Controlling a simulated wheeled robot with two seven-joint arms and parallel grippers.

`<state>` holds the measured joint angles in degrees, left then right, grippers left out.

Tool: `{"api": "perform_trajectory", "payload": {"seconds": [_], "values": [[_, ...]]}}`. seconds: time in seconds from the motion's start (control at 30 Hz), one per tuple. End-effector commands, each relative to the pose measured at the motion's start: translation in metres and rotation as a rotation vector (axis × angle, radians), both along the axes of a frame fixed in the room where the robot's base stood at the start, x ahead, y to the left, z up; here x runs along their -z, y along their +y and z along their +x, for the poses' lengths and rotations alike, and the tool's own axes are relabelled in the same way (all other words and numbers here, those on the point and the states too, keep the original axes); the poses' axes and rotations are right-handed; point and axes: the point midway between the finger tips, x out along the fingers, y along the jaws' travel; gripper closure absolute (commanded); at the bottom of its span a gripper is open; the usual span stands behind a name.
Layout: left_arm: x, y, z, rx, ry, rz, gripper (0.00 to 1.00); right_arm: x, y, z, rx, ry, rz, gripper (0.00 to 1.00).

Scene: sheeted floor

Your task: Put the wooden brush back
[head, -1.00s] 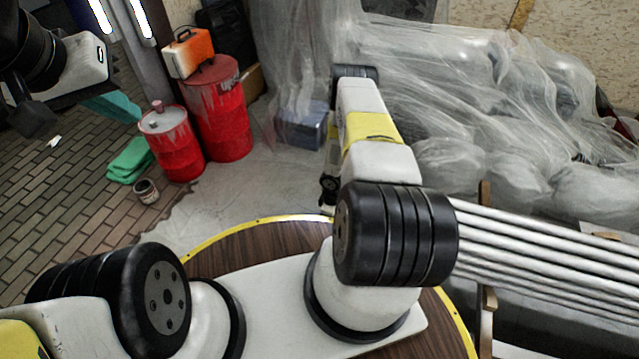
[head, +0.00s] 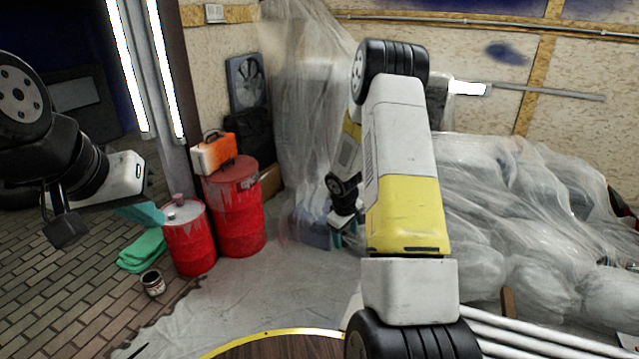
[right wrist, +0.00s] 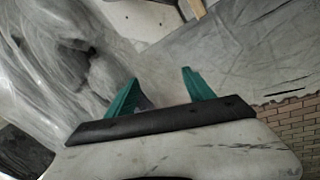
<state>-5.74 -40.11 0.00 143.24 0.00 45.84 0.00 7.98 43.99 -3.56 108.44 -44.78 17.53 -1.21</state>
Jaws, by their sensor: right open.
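I cannot make out the wooden brush in any view. My right gripper (head: 345,235) hangs low beyond my raised forearm in the head view, in front of the plastic-draped things. In the right wrist view its two teal fingers (right wrist: 160,92) stand apart with nothing between them. Beyond them is pale sheeting. My left gripper (head: 143,213) is at the left of the head view, with teal finger parts beside the smaller red drum. Whether its jaws are open or shut does not show.
Two red drums (head: 240,225) stand left of centre, an orange canister (head: 214,153) on the taller one. A green cloth (head: 142,250) and a small can (head: 153,282) lie on the brick floor. Plastic-covered bulky things (head: 530,220) fill the right. Sheeted floor (head: 270,290) between is clear.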

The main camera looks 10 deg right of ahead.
Motion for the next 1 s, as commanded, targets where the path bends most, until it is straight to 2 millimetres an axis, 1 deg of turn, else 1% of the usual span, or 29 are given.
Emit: {"api": "perform_trajectory", "payload": {"seconds": [0.03, 0.07, 0.1, 0.17, 0.2, 0.27, 0.3, 0.37, 0.4, 0.47, 0.5, 0.57, 0.6, 0.67, 0.7, 0.77, 0.8, 0.9, 1.0], "values": [[0.000, 0.000, 0.000, 0.000, 0.000, 0.000, 1.00, -0.034, 0.002, 0.000, 0.030, -0.030, 0.004, 0.39], [0.000, 0.000, 0.000, 0.000, 0.000, 0.000, 1.00, -0.051, 0.004, -0.002, 0.049, -0.043, 0.007, 0.39], [0.000, 0.000, 0.000, 0.000, 0.000, 0.000, 1.00, -0.074, 0.007, -0.005, 0.074, -0.059, 0.013, 0.39], [0.000, 0.000, 0.000, 0.000, 0.000, 0.000, 1.00, -0.106, 0.011, -0.013, 0.110, -0.083, 0.025, 0.39], [0.000, 0.000, 0.000, 0.000, 0.000, 0.000, 1.00, -0.127, 0.015, -0.019, 0.134, -0.098, 0.035, 0.39], [0.000, 0.000, 0.000, 0.000, 0.000, 0.000, 1.00, -0.157, 0.020, -0.030, 0.166, -0.121, 0.052, 0.39], [0.000, 0.000, 0.000, 0.000, 0.000, 0.000, 1.00, -0.175, 0.025, -0.038, 0.187, -0.135, 0.065, 0.39], [0.000, 0.000, 0.000, 0.000, 0.000, 0.000, 1.00, -0.202, 0.032, -0.052, 0.219, -0.157, 0.087, 0.39], [0.000, 0.000, 0.000, 0.000, 0.000, 0.000, 1.00, -0.219, 0.036, -0.062, 0.238, -0.172, 0.103, 0.39], [0.000, 0.000, 0.000, 0.000, 0.000, 0.000, 1.00, -0.242, 0.044, -0.079, 0.266, -0.190, 0.130, 0.39], [0.000, 0.000, 0.000, 0.000, 0.000, 0.000, 1.00, -0.257, 0.049, -0.091, 0.283, -0.204, 0.149, 0.39], [0.000, 0.000, 0.000, 0.000, 0.000, 0.000, 1.00, -0.277, 0.057, -0.110, 0.307, -0.222, 0.179, 0.39], [0.000, 0.000, 0.000, 0.000, 0.000, 0.000, 1.00, -0.289, 0.063, -0.123, 0.321, -0.232, 0.201, 0.39], [0.000, 0.000, 0.000, 0.000, 0.000, 0.000, 1.00, -0.305, 0.071, -0.143, 0.342, -0.248, 0.236, 0.39], [0.000, 0.000, 0.000, 0.000, 0.000, 0.000, 1.00, -0.315, 0.077, -0.157, 0.354, -0.258, 0.260, 0.39], [0.000, 0.000, 0.000, 0.000, 0.000, 0.000, 1.00, -0.328, 0.086, -0.178, 0.371, -0.272, 0.298, 0.39], [0.000, 0.000, 0.000, 0.000, 0.000, 0.000, 1.00, -0.335, 0.092, -0.193, 0.379, -0.281, 0.324, 0.39], [0.000, 0.000, 0.000, 0.000, 0.000, 0.000, 1.00, -0.350, 0.106, -0.226, 0.397, -0.299, 0.387, 0.39], [0.000, 0.000, 0.000, 0.000, 0.000, 0.000, 1.00, -0.357, 0.118, -0.254, 0.406, -0.311, 0.443, 0.39]]}}
